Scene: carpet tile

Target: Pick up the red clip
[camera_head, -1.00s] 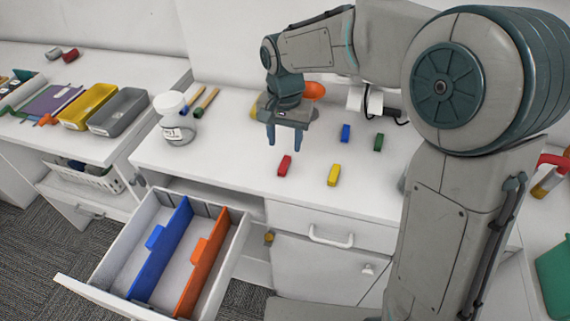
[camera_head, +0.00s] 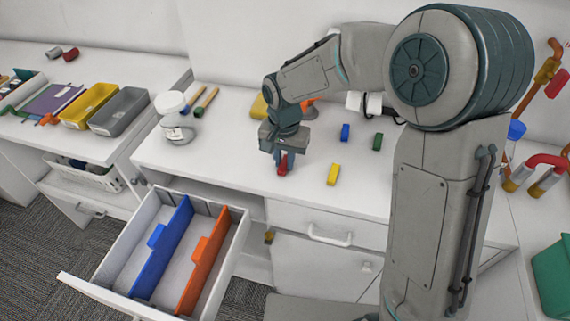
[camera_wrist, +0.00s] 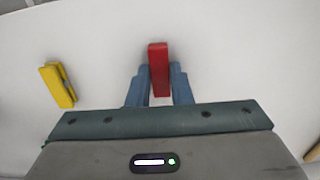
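The red clip (camera_head: 283,168) is on the white counter, between the fingers of my gripper (camera_head: 284,160). In the wrist view the red clip (camera_wrist: 159,62) stands out past the fingertips, with one blue-grey finger against each side. My gripper (camera_wrist: 160,84) is shut on it, low at the counter top. I cannot tell whether the clip is clear of the counter. Part of the clip is hidden by the gripper in the head view.
A yellow clip (camera_head: 334,174) lies to the right, with a blue clip (camera_head: 345,132) and a green clip (camera_head: 377,141) behind. An open drawer (camera_head: 237,248) with blue and orange dividers is below left. A jar (camera_head: 178,125) stands at the counter's left.

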